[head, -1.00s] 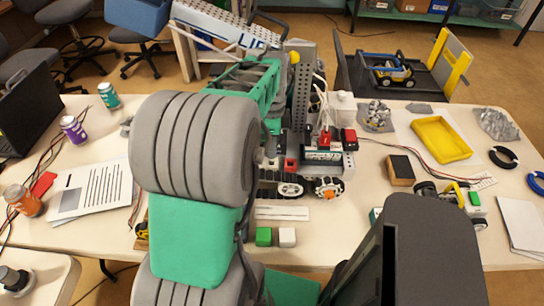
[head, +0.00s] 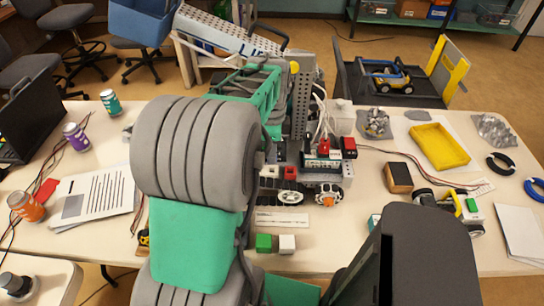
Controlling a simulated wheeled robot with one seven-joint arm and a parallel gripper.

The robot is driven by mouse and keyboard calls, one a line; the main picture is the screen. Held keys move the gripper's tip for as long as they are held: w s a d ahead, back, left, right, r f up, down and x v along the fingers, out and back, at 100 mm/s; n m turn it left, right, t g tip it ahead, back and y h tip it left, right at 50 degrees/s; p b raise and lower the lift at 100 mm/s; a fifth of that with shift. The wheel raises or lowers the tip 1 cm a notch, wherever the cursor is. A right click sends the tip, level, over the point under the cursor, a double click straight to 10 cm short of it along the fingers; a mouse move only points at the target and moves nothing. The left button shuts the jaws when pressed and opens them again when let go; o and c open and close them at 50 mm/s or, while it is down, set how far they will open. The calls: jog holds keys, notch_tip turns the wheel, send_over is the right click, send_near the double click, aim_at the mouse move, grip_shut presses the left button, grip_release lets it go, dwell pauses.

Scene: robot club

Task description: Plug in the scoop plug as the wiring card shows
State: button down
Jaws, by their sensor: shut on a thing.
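A model robot (head: 303,115) with a grey perforated mast, a green frame and wheels stands at the table's middle. A controller box (head: 322,160) sits on its right side, with a red block (head: 324,146) on top and white wires above. Another red block (head: 348,147) is beside it, and a small red piece (head: 290,173) lies lower left. I cannot tell which is the scoop plug. My gripper is not visible; my arm hides much of the middle.
Green (head: 263,242) and white cubes (head: 287,244) lie at the front. A yellow tray (head: 440,147), brown-black block (head: 398,178) and tape rings (head: 501,163) are at right. Cans (head: 76,137) and a laptop (head: 30,115) are at left. Dark-red wires cross the table.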

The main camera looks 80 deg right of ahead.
jog(key=r+p, duration=0.1)
jog(key=p, duration=0.1)
jog(key=r+p, duration=0.2)
jog(key=p, duration=0.1)
jog(key=shift+s+a+r+p, duration=0.1)
jog(key=shift+s+a+p, duration=0.1)
jog(key=shift+a+p, duration=0.15)
jog(key=p, duration=0.2)
jog(key=shift+d+r+p, duration=0.25)
jog(key=shift+d+p, duration=0.05)
jog(key=shift+w+d+f+b, duration=0.1)
jog(key=shift+d+f+b, duration=0.1)
jog(key=shift+d+f, duration=0.8)
jog(key=shift+s+d+f+b, duration=0.15)
jog(key=shift+d+f, duration=0.25)
jog(key=shift+d, duration=1.25)
jog(key=shift+w+d+f+b, duration=0.2)
jog(key=shift+d+f, duration=0.5)
jog(key=shift+d, duration=0.6)
jog(key=shift+f+b, duration=1.05)
jog(key=shift+f, duration=0.2)
jog(key=c, duration=1.1)
grip_release()
jog(key=shift+r, duration=0.1)
notch_tip(320, 180, up, 6)
jog(key=p, duration=0.3)
jog(key=shift+p, duration=0.3)
